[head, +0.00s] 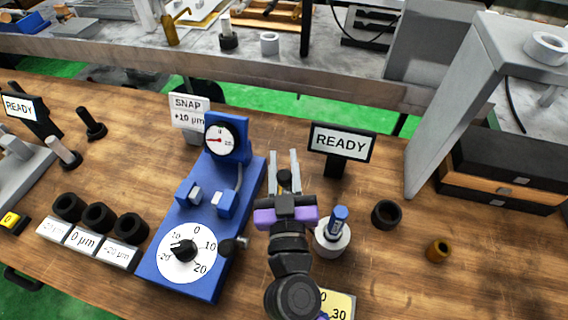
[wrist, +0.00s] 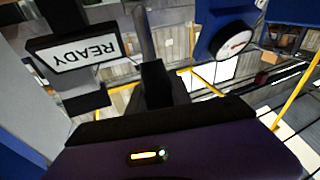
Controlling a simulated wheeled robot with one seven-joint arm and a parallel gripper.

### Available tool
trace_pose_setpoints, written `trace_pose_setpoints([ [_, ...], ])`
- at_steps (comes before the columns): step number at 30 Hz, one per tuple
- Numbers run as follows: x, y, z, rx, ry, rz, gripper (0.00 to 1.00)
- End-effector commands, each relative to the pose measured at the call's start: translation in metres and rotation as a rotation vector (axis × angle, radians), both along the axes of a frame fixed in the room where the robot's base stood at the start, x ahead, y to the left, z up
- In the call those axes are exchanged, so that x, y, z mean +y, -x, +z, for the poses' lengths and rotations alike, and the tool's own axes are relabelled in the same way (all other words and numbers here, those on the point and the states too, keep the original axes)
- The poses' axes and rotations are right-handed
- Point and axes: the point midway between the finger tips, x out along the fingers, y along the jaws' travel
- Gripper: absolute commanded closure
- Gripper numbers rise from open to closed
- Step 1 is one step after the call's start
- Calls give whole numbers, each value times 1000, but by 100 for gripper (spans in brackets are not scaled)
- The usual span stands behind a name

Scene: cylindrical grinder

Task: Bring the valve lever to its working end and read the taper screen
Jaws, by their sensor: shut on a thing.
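My gripper (head: 284,163) is low over the bench, right of the blue gauge fixture. Its two pale fingers are shut on a dark, black-knobbed piece (head: 284,178), which I take to be the valve lever. My arm hides its lower part and base. In the wrist view a dark block (wrist: 155,85) sits at the fingers. A black-framed screen reading READY (head: 340,143) stands just right of the fingers; it also shows in the wrist view (wrist: 75,55). A second READY screen (head: 20,107) stands at far left. I cannot tell which is the taper screen.
The blue fixture (head: 245,190) carries a dial gauge (head: 221,139) and a numbered dial (head: 187,252). A white round holder (head: 332,243) with a blue cylinder stands close right of my arm.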

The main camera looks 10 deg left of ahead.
Motion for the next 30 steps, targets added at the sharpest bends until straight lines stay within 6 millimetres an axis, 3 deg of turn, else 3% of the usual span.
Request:
trace_pose_setpoints([
  [4, 1, 1, 1, -1, -1, 2, 100],
  [5, 1, 1, 1, -1, -1, 2, 71],
  [8, 1, 0, 1, -1, -1, 2, 53],
  [20, -1, 6, -3, 1, 0, 1, 53],
  [30, -15, 56, -10, 0, -1, 2, 53],
])
